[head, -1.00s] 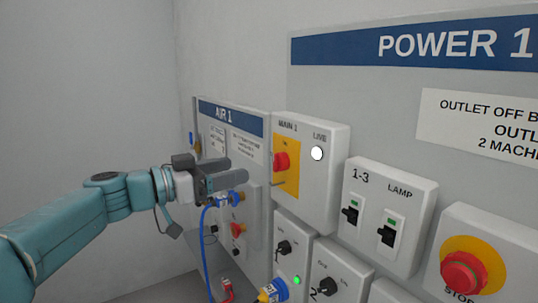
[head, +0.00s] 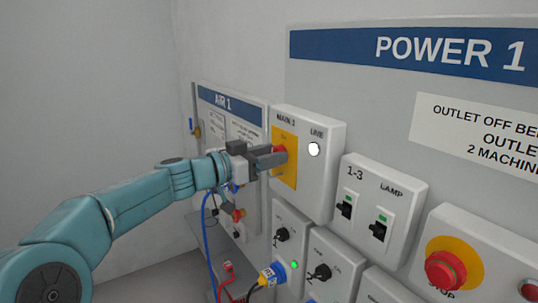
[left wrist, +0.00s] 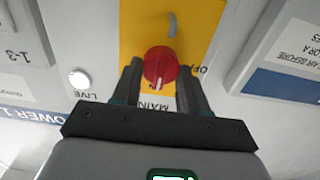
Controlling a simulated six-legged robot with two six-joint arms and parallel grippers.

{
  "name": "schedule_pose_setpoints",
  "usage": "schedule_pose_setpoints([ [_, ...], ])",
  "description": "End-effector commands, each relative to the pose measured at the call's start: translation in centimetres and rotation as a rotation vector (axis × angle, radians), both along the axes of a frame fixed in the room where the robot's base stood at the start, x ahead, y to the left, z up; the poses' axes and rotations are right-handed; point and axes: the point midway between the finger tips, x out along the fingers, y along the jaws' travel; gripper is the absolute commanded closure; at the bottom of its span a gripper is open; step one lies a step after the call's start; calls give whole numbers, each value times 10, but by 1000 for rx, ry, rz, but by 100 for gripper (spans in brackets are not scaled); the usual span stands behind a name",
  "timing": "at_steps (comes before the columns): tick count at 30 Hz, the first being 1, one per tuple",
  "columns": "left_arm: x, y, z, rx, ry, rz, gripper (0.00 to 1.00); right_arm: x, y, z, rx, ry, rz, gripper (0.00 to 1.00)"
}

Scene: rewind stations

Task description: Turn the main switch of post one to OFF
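The main switch is a red rotary knob (left wrist: 160,67) on a yellow plate (left wrist: 205,20), on the white box (head: 318,165) labelled MAIN 1. In the left wrist view, which is upside down, its white mark points towards the MAIN lettering. The knob (head: 280,149) is partly hidden by my fingers in the head view. My left gripper (head: 277,156) is at the knob, its fingers on either side of it in the left wrist view (left wrist: 160,78). The fingers look open around the knob; contact is not clear. My right gripper is not in view.
The LIVE lamp (head: 314,149) is white. Right of the box are the 1-3 and LAMP switches (head: 381,200) and a red stop button (head: 446,270). Below are black rotary switches (head: 320,272) and a blue plug (head: 272,275). The AIR 1 panel (head: 232,106) stands left.

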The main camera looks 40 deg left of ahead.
Motion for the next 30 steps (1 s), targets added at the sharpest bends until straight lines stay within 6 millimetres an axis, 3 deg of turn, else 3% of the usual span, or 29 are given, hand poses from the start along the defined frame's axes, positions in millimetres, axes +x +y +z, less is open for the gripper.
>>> schedule_pose_setpoints([
  [2,0,0,0,0,0,1,87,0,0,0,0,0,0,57],
  [14,0,1,-3,-61,24,2,87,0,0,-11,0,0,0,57],
  [30,1,2,-3,-479,197,1,87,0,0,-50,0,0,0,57],
])
